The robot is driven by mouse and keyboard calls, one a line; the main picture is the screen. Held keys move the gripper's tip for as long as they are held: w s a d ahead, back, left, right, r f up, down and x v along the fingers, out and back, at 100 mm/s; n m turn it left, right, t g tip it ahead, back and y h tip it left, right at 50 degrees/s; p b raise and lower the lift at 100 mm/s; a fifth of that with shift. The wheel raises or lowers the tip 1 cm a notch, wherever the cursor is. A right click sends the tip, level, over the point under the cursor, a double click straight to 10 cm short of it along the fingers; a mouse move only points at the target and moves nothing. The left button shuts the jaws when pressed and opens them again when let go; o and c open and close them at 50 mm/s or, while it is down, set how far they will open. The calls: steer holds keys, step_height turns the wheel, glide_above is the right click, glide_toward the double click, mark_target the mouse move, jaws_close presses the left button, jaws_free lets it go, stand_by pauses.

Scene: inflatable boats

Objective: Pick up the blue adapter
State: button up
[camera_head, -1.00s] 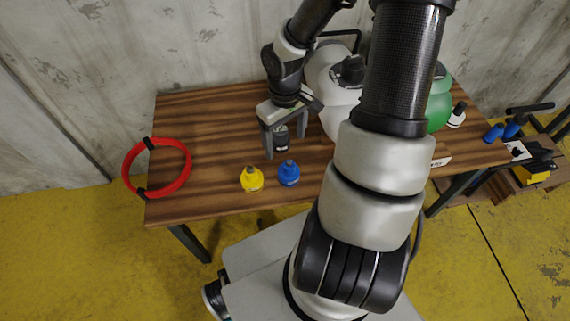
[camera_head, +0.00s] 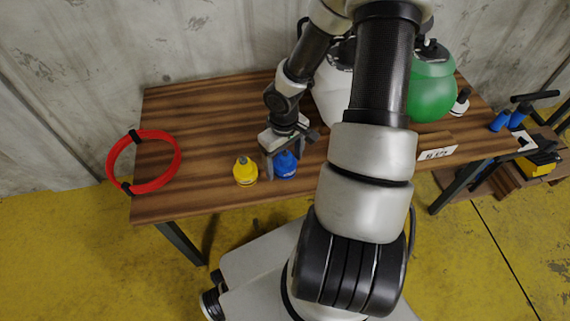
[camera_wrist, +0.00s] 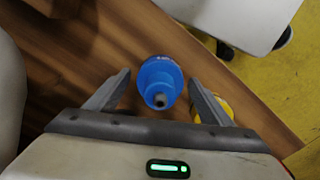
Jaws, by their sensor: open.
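The blue adapter (camera_head: 286,166) stands on the wooden table near its front edge, just right of the yellow adapter (camera_head: 245,171). My gripper (camera_head: 283,165) is above and around it in the head view, partly hiding it. In the wrist view the blue adapter (camera_wrist: 160,83) lies between the two open fingers of my gripper (camera_wrist: 160,92), with a gap on each side. I cannot tell how far down the fingers reach. The yellow adapter shows partly behind the right finger in the wrist view (camera_wrist: 217,106).
The wooden table (camera_head: 210,130) has a red ring (camera_head: 178,160) at its left end. A green tank (camera_head: 432,92) and a white tank (camera_head: 333,95) stand at the back, right of my gripper. A black-and-white bottle (camera_head: 460,102) and a label (camera_head: 437,153) are farther right.

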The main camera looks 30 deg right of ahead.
steer(key=shift+f, duration=0.35)
steer(key=shift+r, duration=0.1)
steer(key=c, duration=1.2)
